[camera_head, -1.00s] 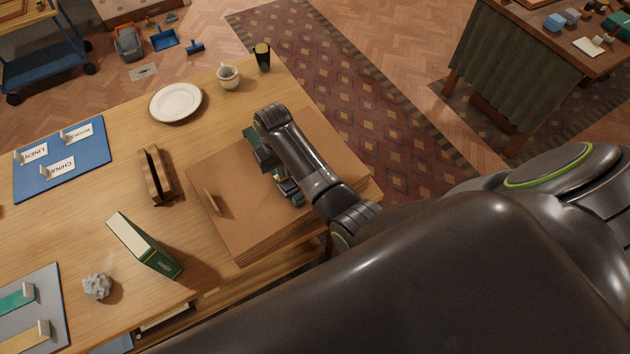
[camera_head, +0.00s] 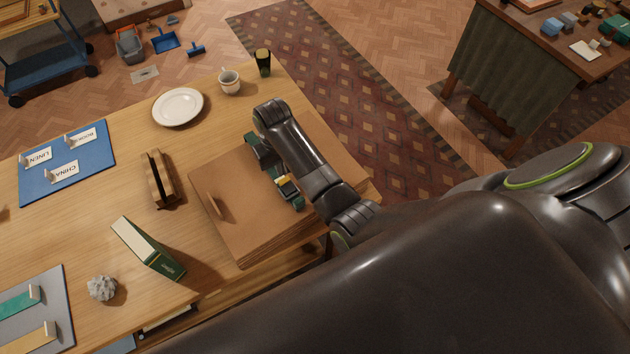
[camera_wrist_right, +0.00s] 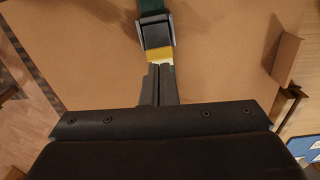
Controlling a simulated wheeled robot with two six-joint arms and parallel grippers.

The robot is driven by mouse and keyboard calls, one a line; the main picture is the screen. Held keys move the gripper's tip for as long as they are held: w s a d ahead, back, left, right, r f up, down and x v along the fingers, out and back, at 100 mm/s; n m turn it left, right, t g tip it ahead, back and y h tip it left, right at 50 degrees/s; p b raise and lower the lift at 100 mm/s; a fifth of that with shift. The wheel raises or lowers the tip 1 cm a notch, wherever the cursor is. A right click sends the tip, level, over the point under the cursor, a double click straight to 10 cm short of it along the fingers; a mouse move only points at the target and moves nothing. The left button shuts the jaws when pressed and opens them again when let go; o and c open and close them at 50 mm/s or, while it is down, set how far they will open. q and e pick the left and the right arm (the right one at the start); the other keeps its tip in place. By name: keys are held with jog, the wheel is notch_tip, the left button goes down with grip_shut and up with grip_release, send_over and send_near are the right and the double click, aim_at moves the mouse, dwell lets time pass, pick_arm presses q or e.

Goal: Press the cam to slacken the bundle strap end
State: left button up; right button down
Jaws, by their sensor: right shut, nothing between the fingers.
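A flat cardboard bundle (camera_head: 225,225) lies on the wooden table with a green strap (camera_head: 300,201) across it. The strap also shows at the top of the right wrist view (camera_wrist_right: 151,5). On it sits a dark cam buckle (camera_wrist_right: 156,33) with a yellow tab (camera_wrist_right: 158,54); the tab also shows in the head view (camera_head: 285,186). My right gripper (camera_wrist_right: 159,68) is shut and empty, its fingertips right at the tab's near edge. I cannot tell whether they touch it. In the head view my right arm hides part of the strap and the fingertips. My left gripper is not in view.
A wooden holder (camera_head: 157,180), a green book (camera_head: 146,250) and a grey crumpled lump (camera_head: 102,288) stand left of the bundle. A plate (camera_head: 178,107), a cup (camera_head: 229,81) and a dark glass (camera_head: 263,62) are beyond it. A blue labelled mat (camera_head: 98,166) lies farther left.

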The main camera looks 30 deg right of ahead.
jog(key=shift+r, duration=2.2)
